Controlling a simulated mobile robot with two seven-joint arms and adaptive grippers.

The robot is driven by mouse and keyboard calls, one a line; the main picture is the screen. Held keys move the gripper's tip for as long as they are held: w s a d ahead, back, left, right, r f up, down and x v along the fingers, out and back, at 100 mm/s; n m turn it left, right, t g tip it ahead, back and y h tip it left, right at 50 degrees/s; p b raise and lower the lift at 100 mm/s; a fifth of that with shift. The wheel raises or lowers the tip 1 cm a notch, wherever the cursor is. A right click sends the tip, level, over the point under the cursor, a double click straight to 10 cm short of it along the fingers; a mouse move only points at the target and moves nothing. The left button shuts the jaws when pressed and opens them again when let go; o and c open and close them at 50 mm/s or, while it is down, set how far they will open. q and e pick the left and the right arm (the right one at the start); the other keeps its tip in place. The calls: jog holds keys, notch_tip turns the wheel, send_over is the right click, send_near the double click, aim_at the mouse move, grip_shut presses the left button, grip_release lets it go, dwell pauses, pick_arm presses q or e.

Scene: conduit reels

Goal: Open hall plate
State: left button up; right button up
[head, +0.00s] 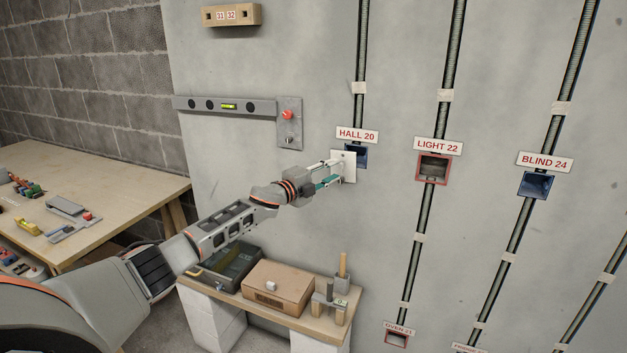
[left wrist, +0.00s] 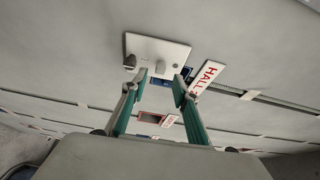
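The hall plate (head: 349,167) is a small white square on the wall below the HALL 20 label (head: 357,135). It sits to the left of the blue hall box (head: 361,157), whose right part shows uncovered. In the left wrist view the plate (left wrist: 158,50) carries small grey raised parts, and a bit of blue box (left wrist: 187,73) shows beside it. My left gripper (head: 338,172) is at the plate. Its green fingers (left wrist: 160,79) are apart, with the tips near the plate's lower edge; whether they touch it I cannot tell. My right gripper is not in view.
The red LIGHT 22 box (head: 433,168) and blue BLIND 24 box (head: 535,185) are open to the right, under conduits. A red-button panel (head: 289,123) is left of the plate. A low bench (head: 312,325) holds a cardboard box (head: 277,287). A worktable (head: 120,190) stands left.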

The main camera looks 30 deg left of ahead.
pick_arm(q)
jog(key=v, duration=0.8)
jog(key=shift+s, duration=0.25)
jog(key=s+d+f+n+g, duration=0.1)
jog(key=s+d+f+n, duration=0.1)
jog(key=s+d+f, duration=0.5)
jog(key=s+d+f+n+g, duration=0.1)
jog(key=s+d+f+n, duration=0.25)
jog(key=f, duration=0.55)
jog(key=s+d+f+n, duration=0.2)
jog(key=s+d+f, duration=0.3)
jog(key=d+f, duration=0.25)
jog(key=s+d+f+n+g, duration=0.1)
jog(key=s+f+n, duration=0.2)
jog(key=s, duration=0.6)
jog(key=s+d+f+n+g+y, duration=0.1)
jog(key=s+d+f+n+g, duration=0.1)
jog(key=s+f, duration=0.4)
jog(key=s+d+f+n+g+y, duration=0.1)
jog(key=s+f, duration=0.4)
jog(key=s, duration=0.6)
jog(key=d+n, duration=0.1)
jog(key=n, duration=0.1)
jog(key=shift+s+d+n+g, duration=0.25)
jog(key=shift+s+n+g, duration=0.05)
jog(key=shift+s+n, duration=0.1)
